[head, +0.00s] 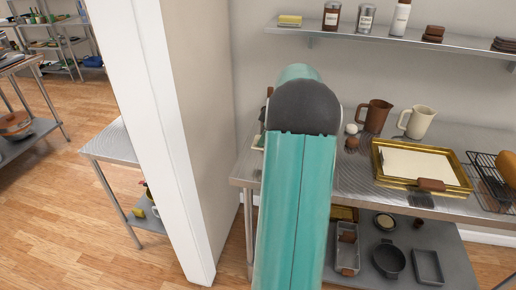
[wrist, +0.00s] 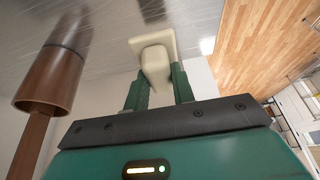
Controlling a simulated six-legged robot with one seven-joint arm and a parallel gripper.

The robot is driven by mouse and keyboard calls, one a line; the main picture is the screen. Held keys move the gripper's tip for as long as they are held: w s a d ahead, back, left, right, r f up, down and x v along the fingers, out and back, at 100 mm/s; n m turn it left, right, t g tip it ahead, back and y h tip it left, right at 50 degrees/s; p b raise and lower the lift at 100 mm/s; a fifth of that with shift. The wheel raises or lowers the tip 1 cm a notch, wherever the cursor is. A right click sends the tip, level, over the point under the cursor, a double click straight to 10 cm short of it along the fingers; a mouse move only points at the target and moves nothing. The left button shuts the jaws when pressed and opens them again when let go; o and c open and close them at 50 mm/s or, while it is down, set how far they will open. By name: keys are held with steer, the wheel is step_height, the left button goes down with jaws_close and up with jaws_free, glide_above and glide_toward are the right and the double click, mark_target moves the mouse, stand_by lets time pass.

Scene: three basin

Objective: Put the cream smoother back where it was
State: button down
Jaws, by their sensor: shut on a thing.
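In the wrist view my gripper (wrist: 158,88) has its green fingers shut on the cream smoother (wrist: 152,48). The smoother shows a wide flat plate with a narrower grip between the fingers. It is close to the grey steel surface (wrist: 100,35); I cannot tell if it touches. In the head view my own teal arm hides the gripper and the smoother.
A brown upright object (wrist: 52,80) stands close to the left of my gripper. On the steel table (head: 345,180) are a brown jug (head: 375,116), a cream jug (head: 417,122), a gold tray (head: 462,180) and a rack (head: 485,190). A shelf (head: 400,38) hangs above. A white wall end (head: 160,130) stands left.

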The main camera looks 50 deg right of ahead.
steer(key=w+f, duration=0.2)
steer(key=f, duration=0.1)
steer(key=shift+w+d, duration=0.2)
steer(key=shift+w, duration=0.1)
steer(key=shift+w+f, duration=0.1)
steer(key=shift+f, duration=1.55)
steer(key=shift+f, duration=0.15)
steer(key=c, duration=1.2)
jaws_free()
steer(key=shift+o, duration=0.2)
steer(key=v, duration=1.2)
